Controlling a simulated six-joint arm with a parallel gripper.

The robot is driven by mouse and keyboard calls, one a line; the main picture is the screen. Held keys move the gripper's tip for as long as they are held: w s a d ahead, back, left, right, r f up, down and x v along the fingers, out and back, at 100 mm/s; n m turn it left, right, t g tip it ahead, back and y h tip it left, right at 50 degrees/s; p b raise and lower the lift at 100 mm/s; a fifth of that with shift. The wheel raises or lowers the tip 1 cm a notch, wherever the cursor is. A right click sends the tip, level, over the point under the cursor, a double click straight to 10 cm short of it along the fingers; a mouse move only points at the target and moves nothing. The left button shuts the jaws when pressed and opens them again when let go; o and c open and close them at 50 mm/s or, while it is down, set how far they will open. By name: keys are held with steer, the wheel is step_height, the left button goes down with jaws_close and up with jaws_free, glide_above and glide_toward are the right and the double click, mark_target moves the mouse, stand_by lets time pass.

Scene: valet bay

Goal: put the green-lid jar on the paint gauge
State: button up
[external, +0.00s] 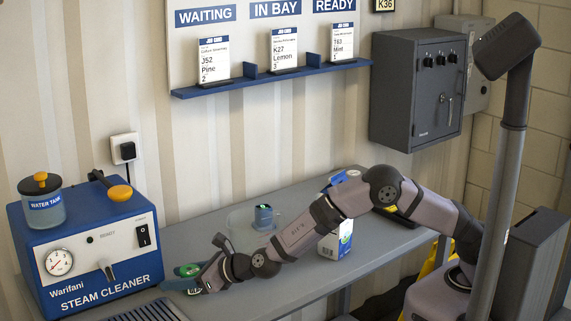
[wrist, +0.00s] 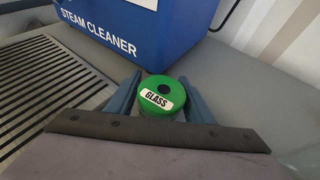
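The green-lid jar, its lid (wrist: 162,94) marked "GLASS", stands between the two fingers of my gripper (wrist: 162,100) in the wrist view. One finger is on each side, close against the lid's edges; I cannot tell whether they press on the jar. In the external view the green lid (external: 188,270) shows at my gripper (external: 187,280), low over the bench beside the steam cleaner. A small blue device with a dark face (external: 264,217) stands farther back on the bench; I cannot tell whether it is the paint gauge.
The blue steam cleaner (external: 90,245) stands at the left. A slotted grille (wrist: 45,90) lies left of the jar. A white and blue carton (external: 336,240) stands behind my arm. A yellow and black thing (external: 388,209) is partly hidden by my arm. A grey wall cabinet (external: 405,95) hangs above.

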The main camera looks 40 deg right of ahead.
steer(key=c, duration=0.7)
steer(key=shift+r, duration=0.1)
step_height(320, 180, up, 28)
steer(key=p, duration=0.8)
steer(key=shift+p, duration=0.35)
